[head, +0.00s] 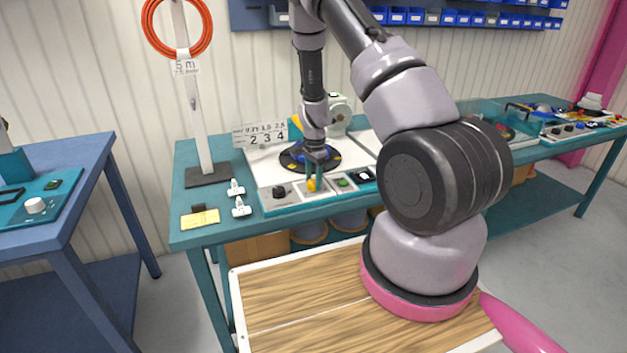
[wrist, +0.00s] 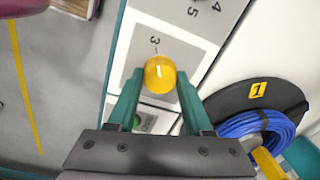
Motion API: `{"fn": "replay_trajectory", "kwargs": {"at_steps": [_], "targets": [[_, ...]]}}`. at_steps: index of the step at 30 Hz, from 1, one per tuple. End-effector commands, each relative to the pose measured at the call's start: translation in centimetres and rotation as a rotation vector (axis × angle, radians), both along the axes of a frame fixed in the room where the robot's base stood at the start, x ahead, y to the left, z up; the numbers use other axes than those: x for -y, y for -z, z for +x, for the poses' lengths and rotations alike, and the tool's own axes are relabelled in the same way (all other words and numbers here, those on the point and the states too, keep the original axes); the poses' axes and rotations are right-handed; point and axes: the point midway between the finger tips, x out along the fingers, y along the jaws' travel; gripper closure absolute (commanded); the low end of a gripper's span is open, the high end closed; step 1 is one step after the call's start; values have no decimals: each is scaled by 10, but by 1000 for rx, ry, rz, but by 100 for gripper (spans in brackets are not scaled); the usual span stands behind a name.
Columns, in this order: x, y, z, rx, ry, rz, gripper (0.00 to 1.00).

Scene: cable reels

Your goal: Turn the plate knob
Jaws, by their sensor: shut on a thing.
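A round yellow knob (wrist: 160,73) sits on a grey square of a control panel, with a printed 3 beside it in the wrist view. In the head view the yellow knob (head: 311,185) is on the panel at the front edge of the teal bench, partly hidden by my fingers. My gripper (wrist: 159,84) has one teal finger on each side of the knob and is shut on it. In the head view my gripper (head: 314,178) points down at the panel.
A black knob (head: 279,192) is left of the yellow one, and a green button (head: 343,183) is right of it. A dark turntable with a blue cable coil (wrist: 255,124) is close behind my gripper. A stand with an orange cable (head: 190,90) rises at left.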

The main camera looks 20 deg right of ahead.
Motion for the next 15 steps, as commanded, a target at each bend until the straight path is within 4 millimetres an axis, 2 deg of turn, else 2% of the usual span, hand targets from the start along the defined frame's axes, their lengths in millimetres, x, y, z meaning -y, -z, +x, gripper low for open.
{"fn": "replay_trajectory", "kwargs": {"at_steps": [1, 2, 3, 4, 15], "targets": [[-1, 0, 0, 1, 2, 1, 100], [0, 0, 0, 1, 2, 1, 38], [0, 0, 0, 1, 1, 1, 23], [0, 0, 0, 1, 1, 1, 20], [0, -5, 0, 1, -1, 0, 20]]}}
